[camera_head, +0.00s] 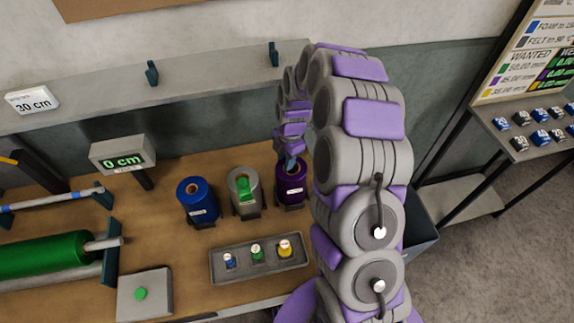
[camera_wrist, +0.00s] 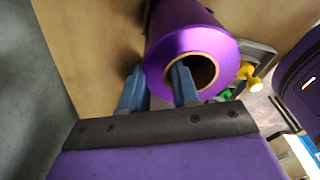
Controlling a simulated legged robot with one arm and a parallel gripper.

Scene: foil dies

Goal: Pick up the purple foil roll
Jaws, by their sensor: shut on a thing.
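The purple foil roll (camera_head: 291,185) stands upright in a dark holder on the wooden bench, at the right of a row of rolls. In the wrist view the purple foil roll (camera_wrist: 182,32) shows its open end with a tan core. My gripper (camera_wrist: 158,84) is shut on its wall, with one blue finger inside the core and the other outside against the purple side. In the head view my gripper (camera_head: 287,163) is at the top of the roll, partly hidden by the roll and my arm.
A blue roll (camera_head: 197,201) and a grey-green roll (camera_head: 243,190) stand left of the purple one. A grey tray (camera_head: 227,277) with small blue, green and yellow pieces lies in front. A shelf (camera_head: 200,77) runs behind; a dark bin (camera_head: 422,240) is at right.

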